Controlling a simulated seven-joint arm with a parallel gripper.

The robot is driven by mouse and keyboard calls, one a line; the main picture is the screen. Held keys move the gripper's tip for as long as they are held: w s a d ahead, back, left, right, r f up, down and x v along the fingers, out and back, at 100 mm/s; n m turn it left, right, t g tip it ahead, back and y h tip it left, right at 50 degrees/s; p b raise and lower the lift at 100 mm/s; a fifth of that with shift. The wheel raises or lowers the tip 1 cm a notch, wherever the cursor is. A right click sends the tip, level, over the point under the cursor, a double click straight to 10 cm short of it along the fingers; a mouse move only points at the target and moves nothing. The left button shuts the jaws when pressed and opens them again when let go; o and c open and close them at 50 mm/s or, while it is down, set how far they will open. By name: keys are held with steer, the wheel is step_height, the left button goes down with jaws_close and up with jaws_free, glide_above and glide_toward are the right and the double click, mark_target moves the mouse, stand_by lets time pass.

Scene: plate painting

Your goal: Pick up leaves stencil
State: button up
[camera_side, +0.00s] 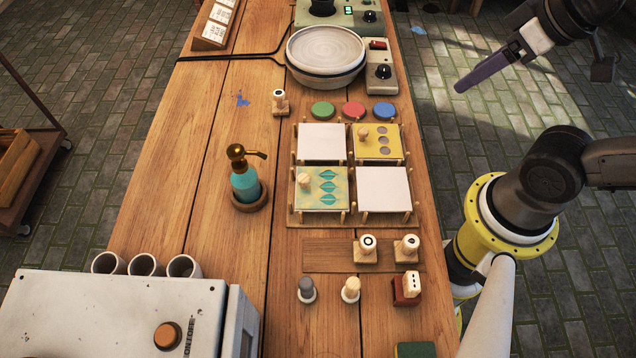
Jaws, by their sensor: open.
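The leaves stencil (341,198) is a pale yellow-green square with teal leaf shapes and a wooden knob at its left. It lies in the lower left place of a wooden rack (292,219) with short posts. My gripper (463,86) is at the upper right, above the floor beyond the table's right edge. It is well apart from the stencil, up and to the right. Its purple finger shows side-on, and nothing is seen held.
A yellow stencil with round holes (391,146) and white squares (321,142) fill the other rack places. Paint pots (353,109) and a plate on a turntable (325,48) stand behind. A pump bottle (244,184) stands left; stamps (365,250) stand in front.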

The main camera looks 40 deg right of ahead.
steer(key=w+a+r+n, duration=0.2)
steer(key=w+r+n, duration=0.2)
steer(key=w+n, duration=0.4)
steer(key=n+g, duration=0.6)
steer(key=n, duration=0.8)
glide_above(303, 178)
step_height(303, 178, down, 24)
steer(key=shift+r, duration=0.1)
steer(key=shift+f, duration=2.95)
